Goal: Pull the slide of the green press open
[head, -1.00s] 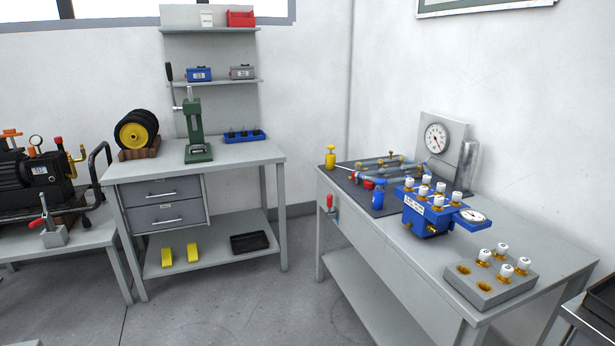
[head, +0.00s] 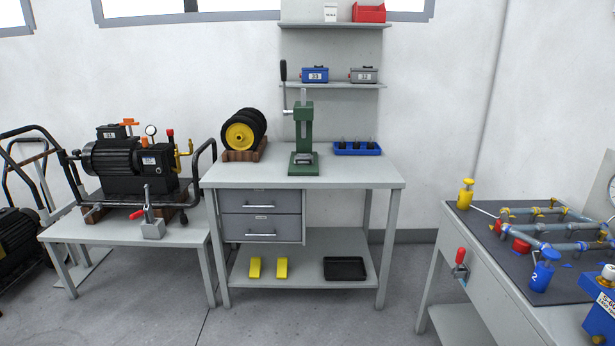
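The green press (head: 303,135) stands upright on the grey workbench (head: 360,178) near the middle of the head view. Its black-handled lever (head: 284,75) points up on the left side. A small grey metallic piece (head: 303,157) sits on its green base; I cannot tell from here whether this is the slide. Neither of my grippers shows in the head view.
Black wheels with a yellow hub (head: 240,136) stand left of the press, and a blue tray (head: 357,148) lies to its right. A compressor table (head: 80,229) is at left, a piping bench (head: 490,260) at right. Floor before the workbench is clear.

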